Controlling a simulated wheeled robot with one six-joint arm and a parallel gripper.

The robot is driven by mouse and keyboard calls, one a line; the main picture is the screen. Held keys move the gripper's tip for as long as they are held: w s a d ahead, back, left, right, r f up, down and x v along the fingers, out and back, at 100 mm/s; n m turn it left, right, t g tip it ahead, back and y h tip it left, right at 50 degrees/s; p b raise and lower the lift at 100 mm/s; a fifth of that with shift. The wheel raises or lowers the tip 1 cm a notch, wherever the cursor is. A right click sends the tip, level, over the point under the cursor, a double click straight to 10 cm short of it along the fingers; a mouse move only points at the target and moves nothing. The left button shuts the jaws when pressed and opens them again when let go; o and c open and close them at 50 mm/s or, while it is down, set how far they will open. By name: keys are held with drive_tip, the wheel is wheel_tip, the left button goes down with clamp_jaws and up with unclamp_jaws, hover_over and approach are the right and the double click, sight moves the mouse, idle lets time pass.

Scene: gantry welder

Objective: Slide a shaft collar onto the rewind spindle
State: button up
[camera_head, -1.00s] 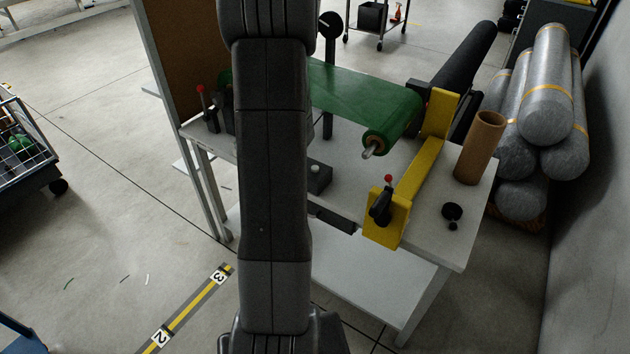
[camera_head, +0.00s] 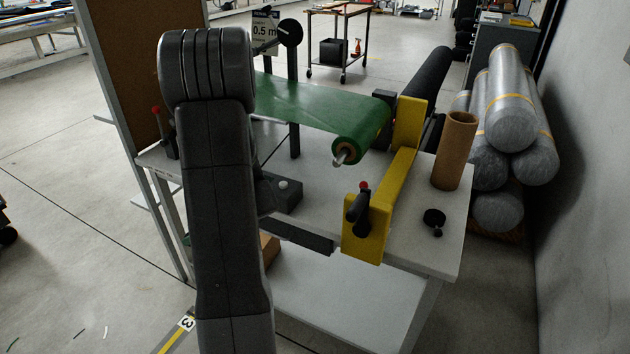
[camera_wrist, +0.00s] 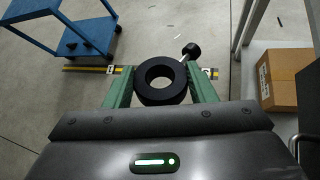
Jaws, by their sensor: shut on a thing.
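My gripper (camera_wrist: 160,82) shows in the wrist view, its two green fingers shut on a black shaft collar (camera_wrist: 161,98). The collar's open bore faces the camera, and its clamp knob (camera_wrist: 192,50) sticks out to the upper right. The collar is held above the floor, clear of other things. In the head view the rewind spindle's metal end (camera_head: 341,157) pokes out of a green roll (camera_head: 325,110) above the table. A second black collar-like ring (camera_head: 434,216) lies on the table at the right. My gripper is hidden in the head view.
A yellow bracket arm (camera_head: 402,165) with a red-tipped handle (camera_head: 358,205) stands beside the spindle end. A cardboard tube (camera_head: 455,150) stands on the table (camera_head: 405,240).

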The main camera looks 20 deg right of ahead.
drive_tip(key=s+d+n+g+h+p, duration=0.2)
drive_tip(key=s+d+n+g+h, duration=0.8)
drive_tip(key=s+d+n+g, duration=0.25)
drive_tip(key=w+d+r+n+t+h+p, duration=0.1)
drive_tip(key=w+d+r+n+t+h, duration=0.1)
drive_tip(key=d+r, duration=0.4)
drive_tip(key=w+d+r+n+t+h, duration=0.2)
drive_tip(key=d+r+n+h, duration=0.2)
drive_tip(key=d+r+h, duration=0.3)
drive_tip(key=d, duration=0.3)
drive_tip(key=shift+w+p, duration=0.3)
drive_tip(key=shift+p, duration=0.05)
